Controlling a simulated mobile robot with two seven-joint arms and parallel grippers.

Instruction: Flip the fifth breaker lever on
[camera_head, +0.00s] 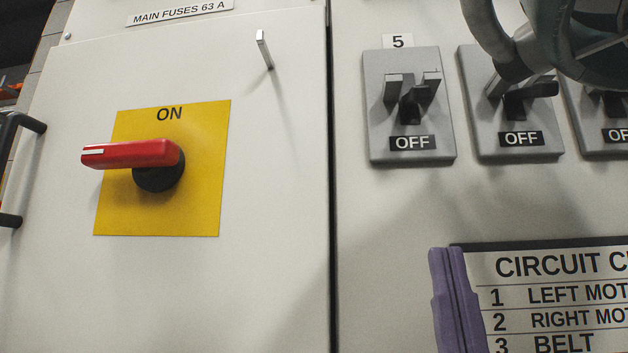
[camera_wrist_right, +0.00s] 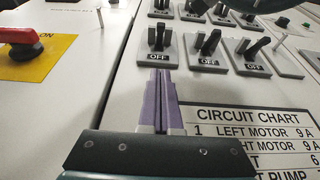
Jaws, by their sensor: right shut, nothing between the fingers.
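The fifth breaker is a grey plate (camera_head: 377,145) under a "5" tag, left in its row. Its black lever (camera_head: 411,108) sits between two grey posts, above an "OFF" label. In the right wrist view the breaker at the near left (camera_wrist_right: 149,66), straight beyond the fingers, appears to be the same one. My right gripper (camera_head: 449,257) has purple fingers, shut and empty. It is below and a little right of the fifth breaker, apart from it. The fingers also show in the right wrist view (camera_wrist_right: 160,76). My left gripper is not in view.
A second breaker (camera_head: 516,139), also showing "OFF", is right of the fifth. A circuit chart (camera_head: 560,265) lies right of my fingers. A red main switch handle (camera_head: 130,154) on a yellow plate (camera_head: 200,210) and a thin metal handle (camera_head: 264,50) stick out at left.

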